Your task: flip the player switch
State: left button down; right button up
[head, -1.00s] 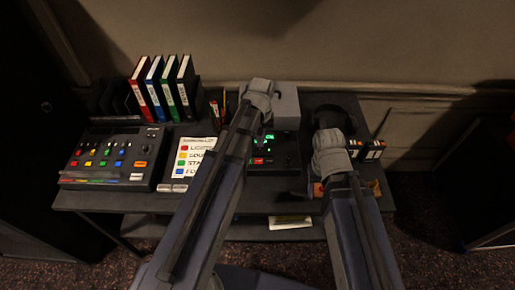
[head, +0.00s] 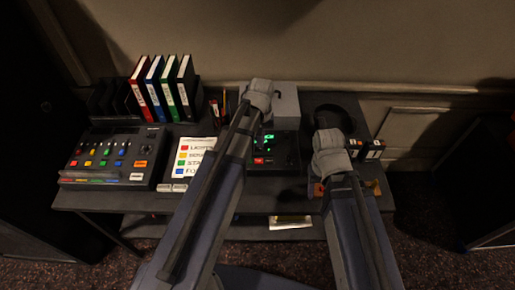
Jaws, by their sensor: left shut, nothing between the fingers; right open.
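The player (head: 283,139) is a dark box at the middle of the desk with a green lit display and a red button (head: 263,160) with pale marks. Small dark controls (head: 291,157) sit on its right side; which is the switch I cannot tell. My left arm crosses over the player's left side and hides part of it. My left gripper is shut and empty, its fingers mostly hidden behind that arm.
A mixing console (head: 112,155) with coloured buttons stands at the left, with several binders (head: 165,88) behind it. A colour-labelled card (head: 194,158) lies beside it. A grey box (head: 287,105) stands behind the player. Black headphones (head: 345,112) and small orange-marked boxes (head: 365,149) are at the right.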

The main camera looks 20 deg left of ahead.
aim_at(260, 149)
pick_arm(q)
jog(key=shift+f+b, duration=0.75)
jog(key=shift+f, duration=0.05)
pick_arm(e)
jog(key=shift+f, duration=0.8)
pick_arm(q)
jog(key=shift+r, duration=0.15)
pick_arm(e)
jog(key=shift+r, duration=0.2)
pick_arm(q)
notch_tip(260, 149, up, 7)
jog(key=p, duration=0.7)
pick_arm(e)
notch_tip(260, 149, up, 7)
jog(key=shift+f, duration=0.15)
pick_arm(q)
jog(key=s+d+m+y, duration=0.1)
jog(key=s+d+m, duration=0.6)
jog(key=s+d, duration=0.3)
jog(key=s, duration=0.4)
jog(key=shift+s+d, duration=0.2)
jog(key=shift+d, duration=0.05)
